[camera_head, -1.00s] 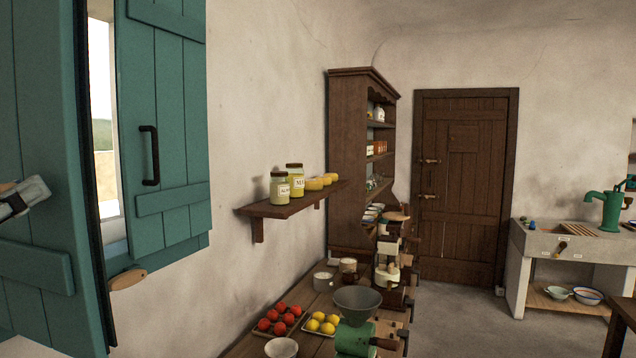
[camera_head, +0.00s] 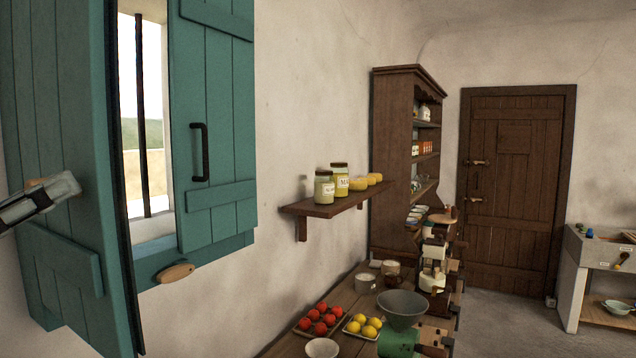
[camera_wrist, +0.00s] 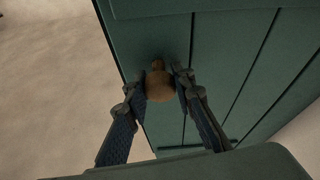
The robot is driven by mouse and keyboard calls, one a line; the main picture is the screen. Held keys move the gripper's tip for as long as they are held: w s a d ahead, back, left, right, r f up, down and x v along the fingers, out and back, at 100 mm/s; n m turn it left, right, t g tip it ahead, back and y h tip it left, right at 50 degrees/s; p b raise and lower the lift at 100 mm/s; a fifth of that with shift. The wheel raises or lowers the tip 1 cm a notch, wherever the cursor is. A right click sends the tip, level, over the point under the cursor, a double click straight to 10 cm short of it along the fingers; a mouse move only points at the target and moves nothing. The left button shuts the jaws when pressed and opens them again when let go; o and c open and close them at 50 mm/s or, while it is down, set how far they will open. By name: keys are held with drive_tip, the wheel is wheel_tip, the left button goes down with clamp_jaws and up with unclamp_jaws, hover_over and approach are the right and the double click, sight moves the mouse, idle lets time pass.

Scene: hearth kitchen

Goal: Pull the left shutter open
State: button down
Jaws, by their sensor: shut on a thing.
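The left shutter (camera_head: 75,170) is a teal plank panel at the left of the head view. It stands swung out from the window, which shows bright between it and the right shutter (camera_head: 215,130). The right shutter has a dark bar handle (camera_head: 199,152). My gripper (camera_head: 48,195) is at the left shutter's face, at the left edge of the head view. In the wrist view, my gripper's fingers (camera_wrist: 157,84) are shut on a round wooden knob (camera_wrist: 159,86) on the left shutter (camera_wrist: 225,60). The fingers' inner contact is partly hidden.
A wooden latch piece (camera_head: 175,273) sits under the window. A wall shelf (camera_head: 330,206) holds jars and yellow rounds. Below it, a counter holds tomatoes (camera_head: 320,318), lemons (camera_head: 362,326) and bowls. Bare wall lies between the right shutter and the shelf.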

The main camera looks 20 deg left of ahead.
sight(71, 82)
drive_tip(key=c, duration=1.6)
unclamp_jaws()
drive_tip(key=shift+r, duration=0.1)
drive_tip(key=shift+r, duration=0.1)
wheel_tip(71, 82, up, 10)
drive_tip(key=shift+f, duration=0.1)
